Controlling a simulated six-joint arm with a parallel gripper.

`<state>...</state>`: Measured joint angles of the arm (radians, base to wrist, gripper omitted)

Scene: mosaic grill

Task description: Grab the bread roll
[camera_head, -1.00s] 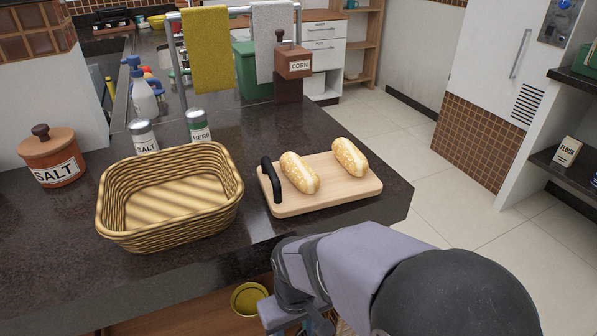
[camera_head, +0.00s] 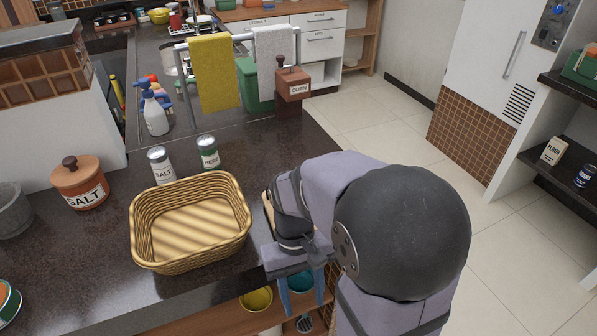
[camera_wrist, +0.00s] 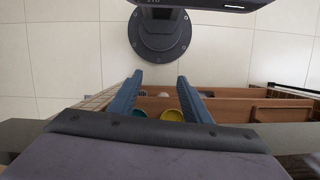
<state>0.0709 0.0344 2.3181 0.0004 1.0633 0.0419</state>
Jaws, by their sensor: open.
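In the head view the bread rolls are now hidden behind my arm. Only a sliver of the wooden cutting board (camera_head: 267,199) shows at the left edge of my arm, on the dark counter. My gripper (camera_head: 300,300) hangs at the counter's front edge with its blue fingers pointing down. In the wrist view the fingers of my gripper (camera_wrist: 160,92) are spread apart with nothing between them. The wrist view shows floor and shelves below the counter, and no bread roll.
A wicker basket (camera_head: 190,225) stands on the counter left of my arm. A salt shaker (camera_head: 160,165), a herb shaker (camera_head: 208,152) and a salt jar (camera_head: 80,183) stand behind and left of it. Bowls, one yellow (camera_head: 256,299), sit on the shelf below.

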